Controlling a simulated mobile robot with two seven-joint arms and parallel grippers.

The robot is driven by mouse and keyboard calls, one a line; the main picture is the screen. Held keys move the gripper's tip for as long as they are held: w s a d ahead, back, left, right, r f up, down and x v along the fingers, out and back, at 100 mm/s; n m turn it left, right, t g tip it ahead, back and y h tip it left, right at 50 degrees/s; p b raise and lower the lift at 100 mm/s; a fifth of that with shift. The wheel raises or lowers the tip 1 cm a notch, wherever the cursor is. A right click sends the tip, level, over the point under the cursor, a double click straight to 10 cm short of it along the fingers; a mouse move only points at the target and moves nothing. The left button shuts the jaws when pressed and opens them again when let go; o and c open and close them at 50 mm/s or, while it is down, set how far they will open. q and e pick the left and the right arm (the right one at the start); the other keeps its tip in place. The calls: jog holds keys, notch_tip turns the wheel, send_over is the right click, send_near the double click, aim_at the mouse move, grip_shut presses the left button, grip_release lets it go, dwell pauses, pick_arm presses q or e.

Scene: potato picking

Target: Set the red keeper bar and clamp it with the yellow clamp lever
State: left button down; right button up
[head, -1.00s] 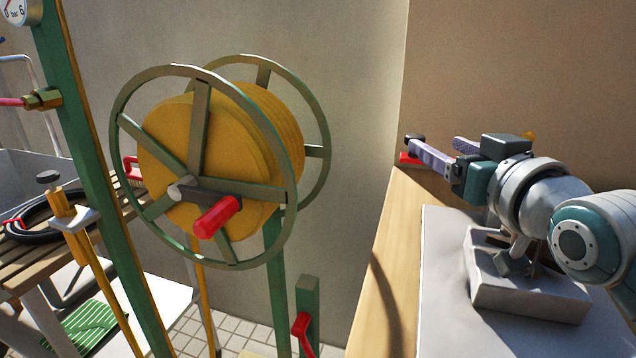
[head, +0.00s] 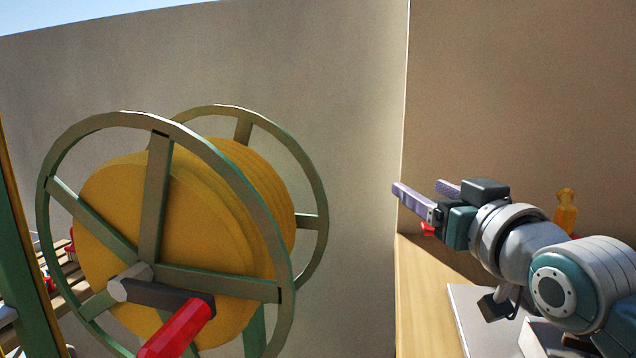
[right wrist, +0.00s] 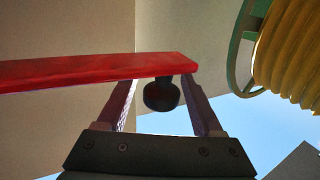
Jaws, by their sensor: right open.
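My right gripper (head: 422,190) is open in the head view, at the right, in front of the tan wall and above the wooden ledge. In the right wrist view a red bar (right wrist: 90,70), which looks like the keeper bar, crosses in front of my right fingertips (right wrist: 161,84). A dark round knob (right wrist: 160,95) hangs under its end, between the two spread fingers; I see no grip on it. In the head view only a small red patch (head: 428,229) shows below the gripper. My left gripper is not in view.
A large reel with yellow hose (head: 115,210), green-grey rims and a red crank handle (head: 180,330) fills the left. A wooden ledge (head: 425,290) runs under my right arm. A yellow handle-shaped thing (head: 566,210) stands behind the arm. A green post (head: 18,240) is at far left.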

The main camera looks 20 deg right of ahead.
jog(key=shift+f, duration=0.1)
jog(key=shift+c, duration=0.5)
grip_shut()
dwell(0.9)
